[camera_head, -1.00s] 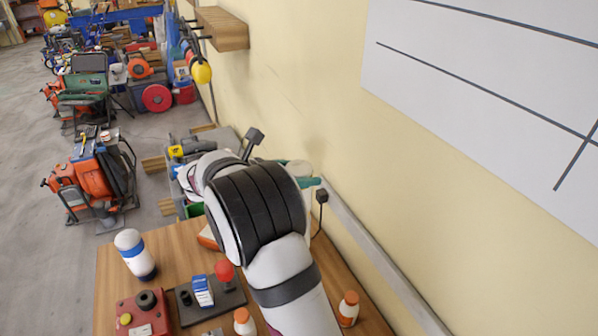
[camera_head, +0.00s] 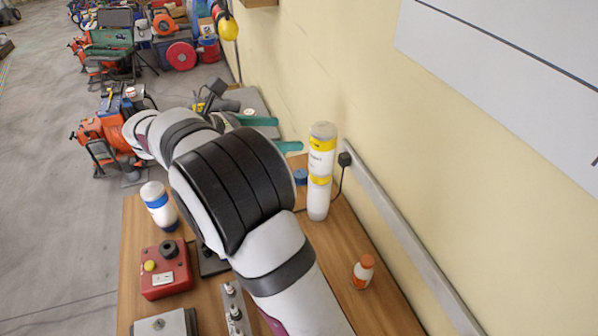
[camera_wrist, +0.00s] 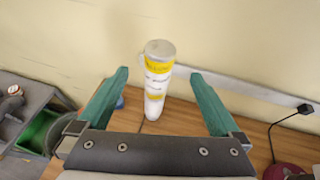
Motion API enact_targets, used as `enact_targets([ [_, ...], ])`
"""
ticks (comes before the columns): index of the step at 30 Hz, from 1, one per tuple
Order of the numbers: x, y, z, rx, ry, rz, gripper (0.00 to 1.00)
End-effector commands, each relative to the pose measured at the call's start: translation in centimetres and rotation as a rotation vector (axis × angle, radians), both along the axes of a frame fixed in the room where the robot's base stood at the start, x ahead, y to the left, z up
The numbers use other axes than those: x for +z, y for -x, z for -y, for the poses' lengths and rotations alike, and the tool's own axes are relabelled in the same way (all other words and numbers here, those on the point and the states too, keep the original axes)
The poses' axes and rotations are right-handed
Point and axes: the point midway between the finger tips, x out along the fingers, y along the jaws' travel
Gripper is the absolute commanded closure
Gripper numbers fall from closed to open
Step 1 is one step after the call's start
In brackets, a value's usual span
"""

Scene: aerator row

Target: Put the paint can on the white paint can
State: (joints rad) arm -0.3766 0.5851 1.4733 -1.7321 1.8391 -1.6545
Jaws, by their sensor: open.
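A tall white column with yellow bands stands upright on the table near the wall. It looks like the paint can (camera_head: 321,158), with yellow bands and printed text, resting on the white paint can (camera_head: 318,204); the seam is hard to make out. In the wrist view the paint can (camera_wrist: 158,68) is above the white paint can (camera_wrist: 153,108), roughly in line. My gripper (camera_head: 290,134) has its teal fingers spread and empty, apart from the column. In the wrist view, my gripper (camera_wrist: 160,76) has one finger to each side of the column, with clear gaps.
A white and blue bottle (camera_head: 159,207), a red button box (camera_head: 165,270) and an orange-white bottle (camera_head: 363,272) stand on the wooden table (camera_head: 385,306). A small blue item (camera_head: 301,177) is beside the column. A black plug (camera_head: 345,159) and cable are at the wall.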

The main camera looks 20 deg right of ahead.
Motion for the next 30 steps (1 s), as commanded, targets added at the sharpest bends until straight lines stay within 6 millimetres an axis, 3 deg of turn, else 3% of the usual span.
enact_targets([
  [2,0.0,0.6,0.3,-0.019,-0.023,0.016,0.0],
  [4,-0.1,3.2,1.5,-0.113,-0.126,0.087,0.0],
  [5,-0.3,5.1,2.2,-0.187,-0.199,0.139,0.0],
  [8,-1.9,14.4,3.2,-0.574,-0.5,0.387,0.0],
  [9,-2.9,18.3,2.6,-0.769,-0.612,0.495,0.0],
  [12,-5.3,26.6,-0.6,-1.29,-0.822,0.746,0.0],
  [15,-7.2,31.4,-4.2,-1.741,-0.914,0.908,0.0],
  [18,-8.2,33.3,-6.5,-2.007,-0.931,0.978,0.0],
  [20,-8.4,33.7,-7.0,-2.071,-0.931,0.993,0.0],
  [30,-8.4,33.7,-7.1,-2.083,-0.927,0.992,0.0],
])
